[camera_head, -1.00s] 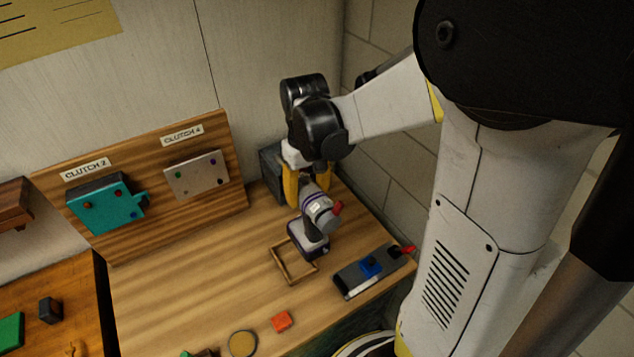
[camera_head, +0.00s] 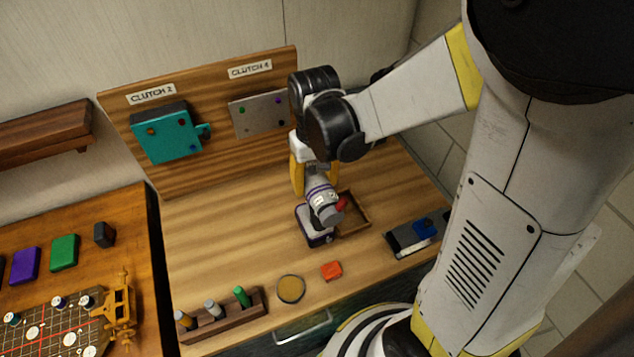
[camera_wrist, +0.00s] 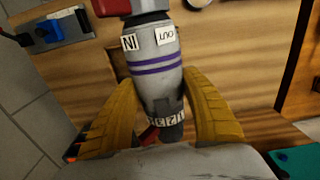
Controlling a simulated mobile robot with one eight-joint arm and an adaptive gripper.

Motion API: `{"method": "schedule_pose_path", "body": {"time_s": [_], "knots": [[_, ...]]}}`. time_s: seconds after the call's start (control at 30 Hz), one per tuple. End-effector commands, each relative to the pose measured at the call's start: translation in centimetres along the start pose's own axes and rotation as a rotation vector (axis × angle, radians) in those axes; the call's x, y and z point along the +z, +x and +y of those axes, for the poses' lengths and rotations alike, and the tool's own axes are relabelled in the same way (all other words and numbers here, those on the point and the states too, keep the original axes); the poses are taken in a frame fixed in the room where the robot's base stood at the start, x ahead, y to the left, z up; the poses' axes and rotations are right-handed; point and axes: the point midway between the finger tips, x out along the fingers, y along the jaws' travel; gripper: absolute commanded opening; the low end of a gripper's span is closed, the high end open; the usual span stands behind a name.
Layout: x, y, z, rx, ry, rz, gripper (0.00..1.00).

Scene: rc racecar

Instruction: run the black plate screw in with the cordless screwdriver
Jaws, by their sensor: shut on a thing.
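My gripper (camera_head: 315,172) has its yellow fingers shut around the cordless screwdriver (camera_head: 322,199), a grey tool with purple bands. The ring's setting is hard to read. The black plate screw (camera_head: 281,123) is at the lower right of the grey plate (camera_head: 257,118) under the CLUTCH 4 label (camera_head: 250,69). The screwdriver is apart from the plate.
A teal box (camera_head: 165,140) is on the board under CLUTCH 2.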

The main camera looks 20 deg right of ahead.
Motion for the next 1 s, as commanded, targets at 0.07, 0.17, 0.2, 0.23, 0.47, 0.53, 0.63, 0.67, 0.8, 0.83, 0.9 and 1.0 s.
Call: {"method": "schedule_pose_path", "body": {"time_s": [0.07,0.17,0.2,0.23,0.47,0.53,0.63,0.67,0.8,0.83,0.9,1.0], "knots": [[-0.7,0.0,0.0,0.0,0.0,0.0,0.12],[-1.4,0.0,0.0,0.0,0.0,0.0,0.12],[-1.8,0.0,0.0,0.0,0.0,0.0,0.12],[-2.0,0.0,0.0,0.0,0.0,0.0,0.12],[-3.7,0.0,0.0,0.0,0.0,0.0,0.12],[-4.2,0.0,0.0,0.0,0.0,0.0,0.12],[-4.9,0.0,0.0,0.0,0.0,0.0,0.12],[-5.1,0.0,0.0,0.0,0.0,0.0,0.12],[-5.8,0.0,0.0,0.0,0.0,0.0,0.12],[-5.9,0.0,0.0,0.0,0.0,0.0,0.12],[-6.1,0.0,0.0,0.0,0.0,0.0,0.12],[-6.3,0.0,0.0,0.0,0.0,0.0,0.12]]}}
